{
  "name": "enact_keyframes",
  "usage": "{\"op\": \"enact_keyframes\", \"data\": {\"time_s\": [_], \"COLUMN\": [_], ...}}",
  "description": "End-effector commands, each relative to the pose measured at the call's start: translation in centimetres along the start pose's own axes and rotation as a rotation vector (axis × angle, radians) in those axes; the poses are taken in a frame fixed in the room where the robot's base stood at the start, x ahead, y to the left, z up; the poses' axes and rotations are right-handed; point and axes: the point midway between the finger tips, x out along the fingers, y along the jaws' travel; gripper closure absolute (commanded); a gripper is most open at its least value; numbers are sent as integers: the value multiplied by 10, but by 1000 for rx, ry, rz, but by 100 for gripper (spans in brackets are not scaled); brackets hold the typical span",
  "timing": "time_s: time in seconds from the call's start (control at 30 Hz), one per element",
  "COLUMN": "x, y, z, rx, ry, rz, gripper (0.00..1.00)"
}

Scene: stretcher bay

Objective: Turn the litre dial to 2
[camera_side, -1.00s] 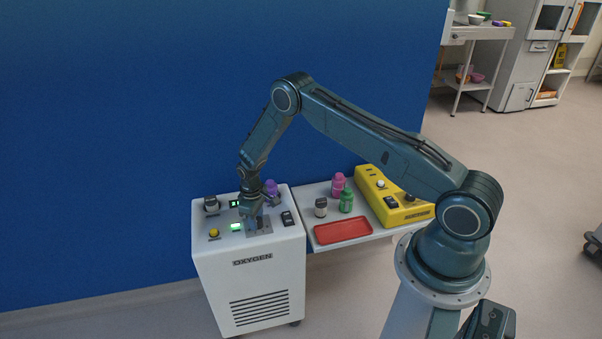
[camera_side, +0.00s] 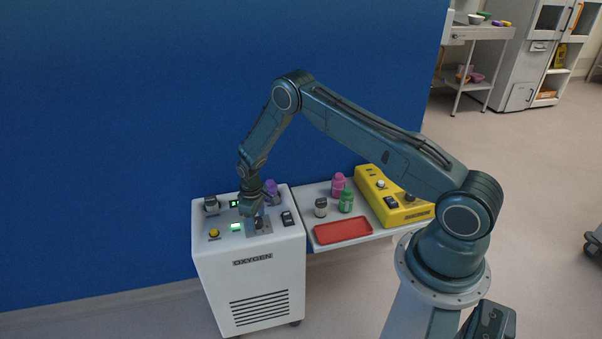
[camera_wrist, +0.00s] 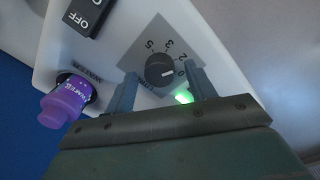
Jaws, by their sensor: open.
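The litre dial (camera_wrist: 159,71) is a dark round knob on a grey plate (camera_wrist: 143,49) on the white oxygen machine. In the wrist view its small white mark lies on the side toward the 0, with 2, 3 and 5 farther round the plate. My gripper (camera_wrist: 163,88) is open. One finger stands on each side of the dial in that view, with visible gaps to the knob; exact height is hard to tell. In the side view my gripper (camera_side: 259,222) is over the machine's top and mostly hides the dial.
The oxygen machine (camera_side: 250,285) also carries a purple humidifier bottle (camera_wrist: 64,103), an ON/OFF rocker switch (camera_wrist: 88,16), a yellow button (camera_side: 214,233) and a green-lit display (camera_side: 237,227). A shelf to the right holds a red tray (camera_side: 343,230), small bottles and a yellow device (camera_side: 393,200).

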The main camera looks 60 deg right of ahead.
Motion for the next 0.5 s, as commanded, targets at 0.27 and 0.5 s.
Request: {"op": "enact_keyframes", "data": {"time_s": [0.27,0.5], "x": [-26,-62], "y": [0,0], "z": [-1,-1], "rx": [0,0], "ry": [2,4], "rz": [1,2], "gripper": [45,45]}}
